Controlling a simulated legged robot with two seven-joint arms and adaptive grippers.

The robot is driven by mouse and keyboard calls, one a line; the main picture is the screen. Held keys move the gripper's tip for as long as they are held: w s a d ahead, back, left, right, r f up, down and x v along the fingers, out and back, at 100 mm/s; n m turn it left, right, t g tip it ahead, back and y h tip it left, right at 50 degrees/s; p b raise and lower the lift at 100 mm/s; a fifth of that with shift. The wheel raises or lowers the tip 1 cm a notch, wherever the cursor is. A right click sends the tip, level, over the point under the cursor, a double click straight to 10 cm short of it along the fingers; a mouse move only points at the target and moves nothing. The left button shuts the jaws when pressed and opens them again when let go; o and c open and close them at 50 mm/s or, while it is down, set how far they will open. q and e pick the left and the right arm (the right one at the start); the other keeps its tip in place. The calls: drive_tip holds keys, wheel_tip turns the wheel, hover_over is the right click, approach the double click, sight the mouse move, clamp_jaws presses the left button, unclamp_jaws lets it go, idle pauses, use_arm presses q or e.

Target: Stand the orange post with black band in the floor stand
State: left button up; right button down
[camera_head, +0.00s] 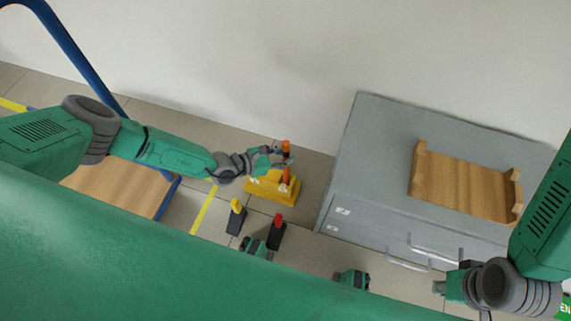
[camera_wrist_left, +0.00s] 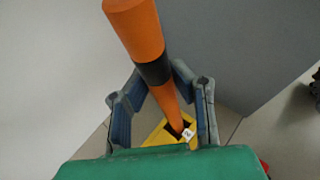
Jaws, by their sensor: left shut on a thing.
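The orange post with a black band (camera_wrist_left: 150,70) runs between the fingers of my left gripper (camera_wrist_left: 158,78), which is shut on it around the band. In the head view the post (camera_head: 286,147) looks upright, with my left gripper (camera_head: 278,159) around it. The yellow floor stand (camera_head: 258,187) is on the floor below, with dark openings and a white label marked 2 in the left wrist view (camera_wrist_left: 157,137). The post's lower end overlaps a dark opening; I cannot tell how deep it sits. My right gripper (camera_head: 440,287) is at the lower right, its fingers unclear.
A grey cabinet (camera_head: 350,170) stands right of the floor stand, with a wooden tray (camera_head: 465,183) on top. A yellow-topped black block (camera_head: 236,218) and a red-topped one (camera_head: 277,232) stand on the floor in front. A blue-framed wooden table (camera_head: 115,187) is at left.

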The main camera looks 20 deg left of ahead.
use_arm(q)
wheel_tip(320, 180, down, 3)
drive_tip(key=b, duration=0.3)
drive_tip(key=shift+f, duration=0.15)
drive_tip(key=o, duration=0.8)
drive_tip(key=shift+s+a, duration=0.1)
drive_tip(key=p+v, duration=0.5)
drive_tip(key=v, duration=0.7)
